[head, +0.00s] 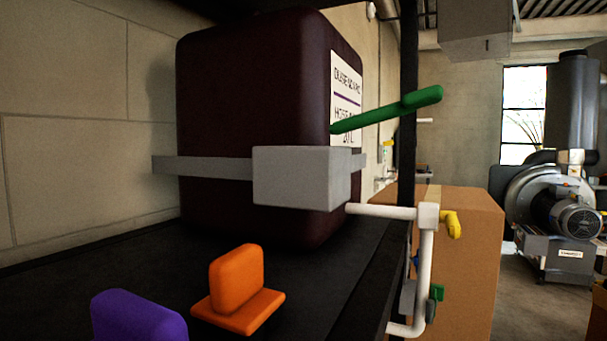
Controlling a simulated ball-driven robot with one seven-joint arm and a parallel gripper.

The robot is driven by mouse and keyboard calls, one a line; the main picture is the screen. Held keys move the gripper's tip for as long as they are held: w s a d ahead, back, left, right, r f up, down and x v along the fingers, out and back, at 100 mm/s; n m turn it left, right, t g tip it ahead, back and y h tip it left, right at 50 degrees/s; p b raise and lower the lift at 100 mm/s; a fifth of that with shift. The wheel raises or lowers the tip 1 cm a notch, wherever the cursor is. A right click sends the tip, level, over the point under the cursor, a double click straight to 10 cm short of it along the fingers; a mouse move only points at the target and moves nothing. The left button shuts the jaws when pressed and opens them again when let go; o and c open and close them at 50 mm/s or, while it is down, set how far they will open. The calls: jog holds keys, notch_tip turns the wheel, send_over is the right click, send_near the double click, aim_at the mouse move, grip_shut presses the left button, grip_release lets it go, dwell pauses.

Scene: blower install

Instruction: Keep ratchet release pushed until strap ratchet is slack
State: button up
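A large dark maroon container (250,80) with a white label stands on a black shelf (130,263). A light grey strap (205,167) runs around its lower middle. A grey box-shaped block (300,178), apparently the strap ratchet, sits on the strap at the container's front corner. A green bar (390,110) with a thicker outer end slants up to the right above the block. I cannot tell which part is the ratchet release. The visible strap looks flat against the container; its tension cannot be judged. My gripper is not in view.
An orange piece (237,285) with a flat base and a purple block (137,318) are at the shelf's front. White piping (427,255) stands by its right edge, with a yellow piece (452,224) nearby. A cardboard box (470,265) and blower (560,205) are beyond.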

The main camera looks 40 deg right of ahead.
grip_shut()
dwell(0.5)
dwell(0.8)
